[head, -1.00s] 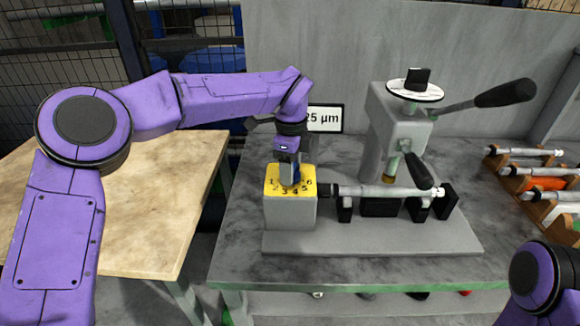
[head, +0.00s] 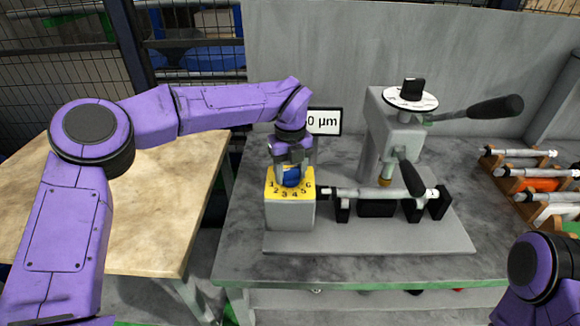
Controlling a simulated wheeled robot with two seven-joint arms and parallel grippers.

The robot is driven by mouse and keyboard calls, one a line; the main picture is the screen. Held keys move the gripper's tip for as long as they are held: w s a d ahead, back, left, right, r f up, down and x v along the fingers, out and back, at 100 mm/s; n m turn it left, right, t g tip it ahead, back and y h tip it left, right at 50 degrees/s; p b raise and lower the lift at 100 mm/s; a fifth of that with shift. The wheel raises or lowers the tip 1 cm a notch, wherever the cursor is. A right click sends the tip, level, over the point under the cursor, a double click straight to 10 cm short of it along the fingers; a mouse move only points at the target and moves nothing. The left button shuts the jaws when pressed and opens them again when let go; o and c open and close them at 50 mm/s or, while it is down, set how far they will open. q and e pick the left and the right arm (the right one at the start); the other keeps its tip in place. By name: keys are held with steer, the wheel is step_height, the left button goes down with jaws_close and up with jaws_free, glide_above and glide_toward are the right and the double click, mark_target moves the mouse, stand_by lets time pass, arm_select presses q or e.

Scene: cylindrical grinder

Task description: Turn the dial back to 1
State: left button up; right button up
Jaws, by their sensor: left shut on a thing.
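The blue dial (head: 291,177) stands on a yellow plate (head: 276,191) numbered 1 to 6, on top of a grey block (head: 289,215) at the left end of the grinder. My left gripper (head: 291,172) reaches down from above and is shut on the dial. The gripper hides part of the dial, and I cannot tell which number it points at. A display (head: 324,121) behind my left wrist reads "0 µm" in its visible part; its left side is hidden. My right gripper is out of view; only part of my right arm shows at the lower right.
A workpiece shaft (head: 385,193) lies across black supports right of the dial block. Behind it stands a grey press (head: 385,130) with black-handled levers. A rack of shafts (head: 525,180) is at the right. A bare wooden table (head: 170,200) is at the left.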

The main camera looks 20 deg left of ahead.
mark_target(290, 170)
arm_select(q)
steer(key=shift+r+m+p, duration=0.1)
steer(key=shift+m+p, duration=0.2)
steer(key=shift+m, duration=0.4)
steer(key=o, duration=1)
step_height(290, 170, up, 10)
steer(key=b, duration=0.1)
steer(key=shift+r, duration=0.25)
steer(key=shift+s, duration=0.1)
